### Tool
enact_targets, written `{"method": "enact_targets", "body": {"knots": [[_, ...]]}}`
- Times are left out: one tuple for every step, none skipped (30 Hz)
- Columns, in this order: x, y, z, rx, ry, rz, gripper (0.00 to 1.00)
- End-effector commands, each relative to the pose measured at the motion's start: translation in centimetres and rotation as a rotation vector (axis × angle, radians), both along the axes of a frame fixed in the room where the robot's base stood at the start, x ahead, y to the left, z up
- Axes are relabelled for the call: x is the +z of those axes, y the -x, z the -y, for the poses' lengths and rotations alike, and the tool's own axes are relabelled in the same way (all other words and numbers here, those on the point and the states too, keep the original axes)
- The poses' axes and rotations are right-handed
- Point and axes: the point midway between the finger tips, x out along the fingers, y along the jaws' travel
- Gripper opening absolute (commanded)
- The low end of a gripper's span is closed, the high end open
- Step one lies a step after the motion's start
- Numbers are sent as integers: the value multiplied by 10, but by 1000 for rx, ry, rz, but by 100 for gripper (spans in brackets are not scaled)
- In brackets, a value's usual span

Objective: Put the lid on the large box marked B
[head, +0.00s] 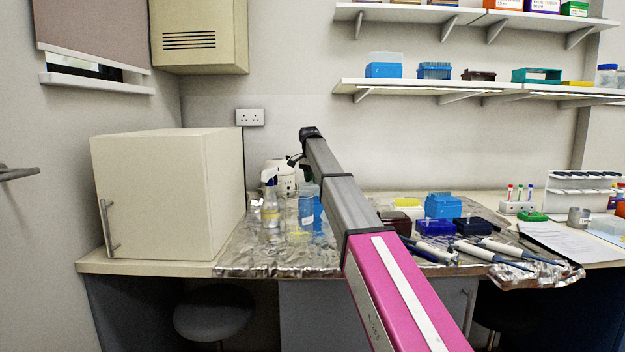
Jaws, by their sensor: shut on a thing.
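My arm reaches from the lower right up over the bench to a dark end joint near the middle of the head view. My gripper cannot be made out beyond that joint, nor can anything it holds. A small dark shape just below the joint could be part of it or a spray bottle's head. On the bench right of my arm are a bright blue box (443,206), a box with a yellow top (408,204), a dark red box (398,217) and two dark blue boxes (435,228) (469,226). No letter B is legible, and I cannot pick out a loose lid.
Spray bottle (270,208) and blue bottle (306,213) stand left of my arm on foil (265,258). A cream cabinet (165,200) bounds the bench's left. Several pipettes (495,250) lie right, near papers (565,241). Shelves (480,88) hang above; a stool (214,312) stands below.

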Motion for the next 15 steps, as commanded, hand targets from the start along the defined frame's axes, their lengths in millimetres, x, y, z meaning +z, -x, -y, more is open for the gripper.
{"method": "enact_targets", "body": {"knots": [[0,0,0,0,0,0,10],[-1,0,0,0,0,0,10],[-1,0,0,0,0,0,10],[-2,0,0,0,0,0,10],[-3,0,0,0,0,0,10],[-4,0,0,0,0,0,10],[-5,0,0,0,0,0,10],[-5,0,0,0,0,0,10],[-7,0,0,0,0,0,10],[-8,0,0,0,0,0,10],[-8,0,0,0,0,0,10],[-10,0,0,0,0,0,10],[-10,0,0,0,0,0,10],[-11,0,0,0,0,0,10],[-13,0,0,0,0,0,10]]}}
